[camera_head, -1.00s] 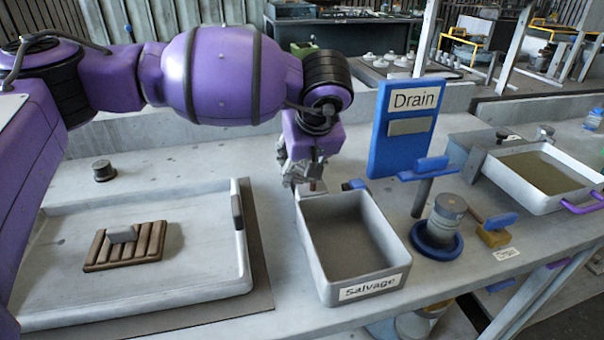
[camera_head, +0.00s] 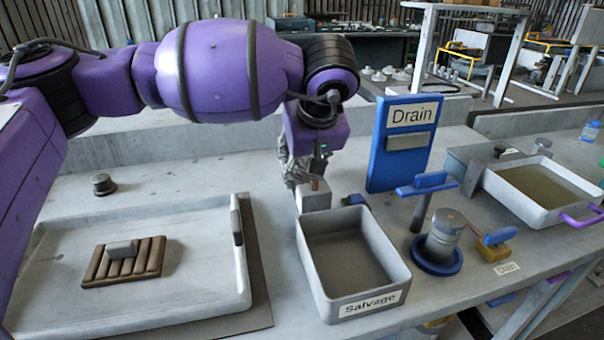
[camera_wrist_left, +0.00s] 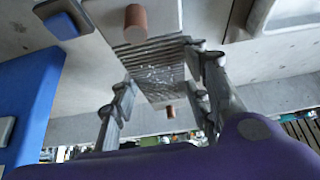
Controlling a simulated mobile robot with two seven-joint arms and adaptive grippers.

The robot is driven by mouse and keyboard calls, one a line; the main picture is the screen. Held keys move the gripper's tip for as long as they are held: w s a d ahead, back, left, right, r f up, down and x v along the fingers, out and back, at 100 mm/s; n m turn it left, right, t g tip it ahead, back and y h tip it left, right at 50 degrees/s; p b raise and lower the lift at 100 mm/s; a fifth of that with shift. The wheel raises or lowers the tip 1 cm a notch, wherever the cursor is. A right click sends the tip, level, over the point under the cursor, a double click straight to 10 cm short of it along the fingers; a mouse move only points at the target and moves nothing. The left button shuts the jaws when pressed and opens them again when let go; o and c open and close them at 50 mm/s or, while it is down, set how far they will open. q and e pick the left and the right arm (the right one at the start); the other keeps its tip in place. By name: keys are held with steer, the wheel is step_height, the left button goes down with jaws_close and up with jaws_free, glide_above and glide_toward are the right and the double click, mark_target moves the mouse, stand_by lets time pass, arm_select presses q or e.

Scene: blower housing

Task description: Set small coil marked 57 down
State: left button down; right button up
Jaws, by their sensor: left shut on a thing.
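My left gripper (camera_head: 306,178) is shut on a small grey block with a copper-coloured stub, the coil (camera_head: 314,197), at the back left corner of the Salvage bin (camera_head: 404,270). In the left wrist view the coil (camera_wrist_left: 160,72) sits between the fingers of the gripper (camera_wrist_left: 165,100); it has a ribbed grey body and copper-coloured stubs. No number 57 is legible. I cannot tell whether the coil touches the bench behind the bin. My right gripper is not in view.
A tray (camera_head: 60,295) with a brown ribbed piece (camera_head: 125,262) lies left. A blue Drain panel (camera_head: 385,170) stands behind the bin at right, near a blue-handled post (camera_head: 420,210) and a grey cylinder (camera_head: 447,232). The bin looks empty.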

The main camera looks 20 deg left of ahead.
arm_select(q)
steer(key=v, duration=0.4)
steer(key=d+v, duration=0.1)
steer(key=v, duration=0.2)
steer(key=shift+s+a+f, duration=0.1)
steer(key=shift+s+f, duration=0.25)
steer(key=s+d+r+m+h+p, duration=0.2)
steer(key=s+d+r+m, duration=0.25)
steer(key=d, duration=0.35)
steer(key=s+a+m+t+h+p, duration=0.1)
steer(key=s+a+p, duration=0.7)
steer(key=p, duration=1)
steer(key=shift+s+a+r+m, duration=0.2)
steer(key=shift+a+r+m, duration=0.05)
steer(key=shift+a+m, duration=0.4)
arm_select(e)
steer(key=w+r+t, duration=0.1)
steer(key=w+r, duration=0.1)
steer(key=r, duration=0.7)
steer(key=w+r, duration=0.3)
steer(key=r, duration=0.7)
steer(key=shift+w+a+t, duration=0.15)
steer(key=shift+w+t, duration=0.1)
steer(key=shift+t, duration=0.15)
